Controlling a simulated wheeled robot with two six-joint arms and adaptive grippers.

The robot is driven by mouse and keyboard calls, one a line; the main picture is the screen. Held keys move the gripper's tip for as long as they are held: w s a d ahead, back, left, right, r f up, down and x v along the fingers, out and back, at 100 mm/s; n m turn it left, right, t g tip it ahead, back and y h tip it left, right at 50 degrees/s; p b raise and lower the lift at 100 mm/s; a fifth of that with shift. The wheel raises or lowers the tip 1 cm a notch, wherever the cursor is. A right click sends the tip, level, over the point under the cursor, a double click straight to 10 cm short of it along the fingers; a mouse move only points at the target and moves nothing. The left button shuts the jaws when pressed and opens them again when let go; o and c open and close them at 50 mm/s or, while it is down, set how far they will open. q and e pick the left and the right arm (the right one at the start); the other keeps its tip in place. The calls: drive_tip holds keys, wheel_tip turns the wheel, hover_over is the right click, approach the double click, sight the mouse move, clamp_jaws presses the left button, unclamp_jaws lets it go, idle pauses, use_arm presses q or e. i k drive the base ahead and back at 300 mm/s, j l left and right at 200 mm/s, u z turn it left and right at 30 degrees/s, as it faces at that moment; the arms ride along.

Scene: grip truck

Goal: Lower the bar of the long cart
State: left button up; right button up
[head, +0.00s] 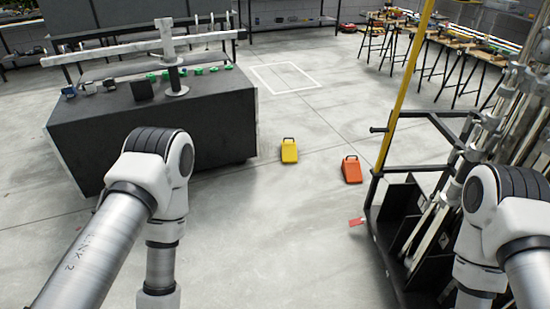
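A black-framed cart (385,262) stands at the right, loaded with long metal tubes and rods (510,130). A long yellow bar (403,85) rises steeply from its near-left side, tilted a little to the right and running out at the top of the view. A small dark knob or handle (378,129) sticks out to the left beside the bar. My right arm covers part of the cart and its load. My arms come in from the lower left and lower right. Both grippers are out of view below the picture.
A dark workbench (150,130) with a metal fixture stands at the left. The middle floor is otherwise mostly clear. Trestle tables (455,45) stand at the back right.

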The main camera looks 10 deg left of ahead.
sight(427, 9)
drive_tip(key=i+j+z, duration=0.45)
drive_tip(key=i, duration=0.25)
drive_tip(key=i+j+z, duration=0.95)
drive_tip(key=j, duration=0.4)
drive_tip(key=i+j+z, duration=0.25)
drive_tip(key=j, duration=0.25)
drive_tip(key=i+j+z, duration=0.25)
drive_tip(key=j, duration=0.2)
drive_tip(key=i+j+z, duration=0.25)
drive_tip(key=j, duration=0.15)
drive_tip(key=j+z, duration=0.25)
drive_tip(key=j, duration=0.2)
drive_tip(key=i+j+z, duration=0.25)
drive_tip(key=j, duration=0.2)
drive_tip(key=j+z, duration=0.2)
drive_tip(key=j, duration=0.3)
drive_tip(key=k, duration=0.25)
drive_tip(key=j+z, duration=0.05)
